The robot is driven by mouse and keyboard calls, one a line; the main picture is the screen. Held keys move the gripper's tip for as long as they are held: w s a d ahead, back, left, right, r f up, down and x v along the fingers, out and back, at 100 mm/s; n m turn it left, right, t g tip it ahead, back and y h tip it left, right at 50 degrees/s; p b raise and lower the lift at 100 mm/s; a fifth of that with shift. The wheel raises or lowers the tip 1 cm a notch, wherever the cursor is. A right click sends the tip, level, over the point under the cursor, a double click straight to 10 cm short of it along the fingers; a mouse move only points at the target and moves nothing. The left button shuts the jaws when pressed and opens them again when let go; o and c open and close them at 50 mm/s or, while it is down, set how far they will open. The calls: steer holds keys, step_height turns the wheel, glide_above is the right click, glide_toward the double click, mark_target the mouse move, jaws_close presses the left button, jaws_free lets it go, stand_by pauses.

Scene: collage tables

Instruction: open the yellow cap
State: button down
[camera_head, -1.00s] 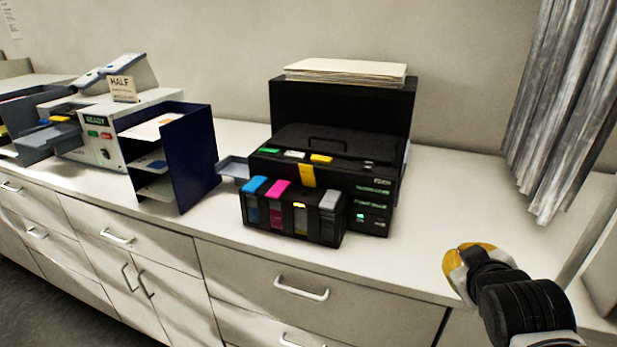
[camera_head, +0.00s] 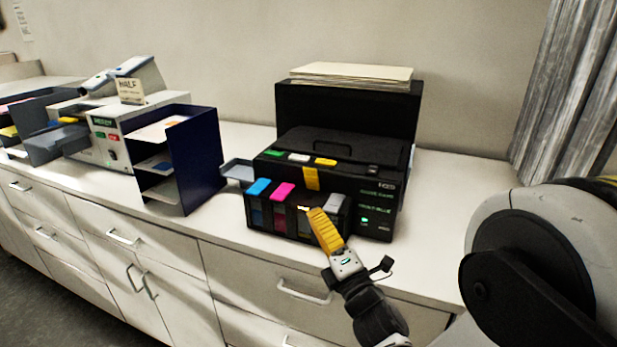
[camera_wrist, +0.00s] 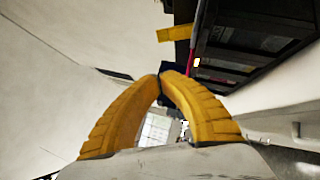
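The yellow cap (camera_head: 311,178) stands raised upright at the back of a black ink tank unit (camera_head: 264,216), against the front of the black printer. The blue cap (camera_head: 258,187), magenta cap (camera_head: 283,191) and grey cap (camera_head: 334,205) lie flat on the same unit. My gripper (camera_head: 315,212) is in front of the unit, below the yellow cap and apart from it. In the wrist view its yellow fingers (camera_wrist: 160,76) meet at the tips with nothing seen held. The raised yellow cap (camera_wrist: 174,33) sticks out beyond the fingertips there.
The black printer (camera_head: 379,200) carries a paper stack (camera_head: 352,73) on top. A dark blue paper tray stand (camera_head: 196,160) and a grey machine (camera_head: 104,142) stand to the left. The white counter (camera_head: 437,245) is clear right of the printer; a grey curtain (camera_head: 567,90) hangs there.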

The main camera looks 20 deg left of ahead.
mark_target(312, 179)
steer(key=x, duration=0.3)
steer(key=w+d+b+x, duration=0.1)
steer(key=x, duration=0.3)
steer(key=d+x, duration=0.1)
steer(key=x, duration=0.3)
steer(key=shift+w+a+r+b, duration=0.1)
steer(key=shift+w+r+b, duration=0.15)
steer(key=shift+w+b, duration=0.1)
steer(key=shift+w+r, duration=0.2)
steer(key=shift+w, duration=0.05)
steer(key=shift+w+r, duration=0.65)
steer(key=shift+w, duration=0.35)
steer(key=shift+s+f, duration=0.1)
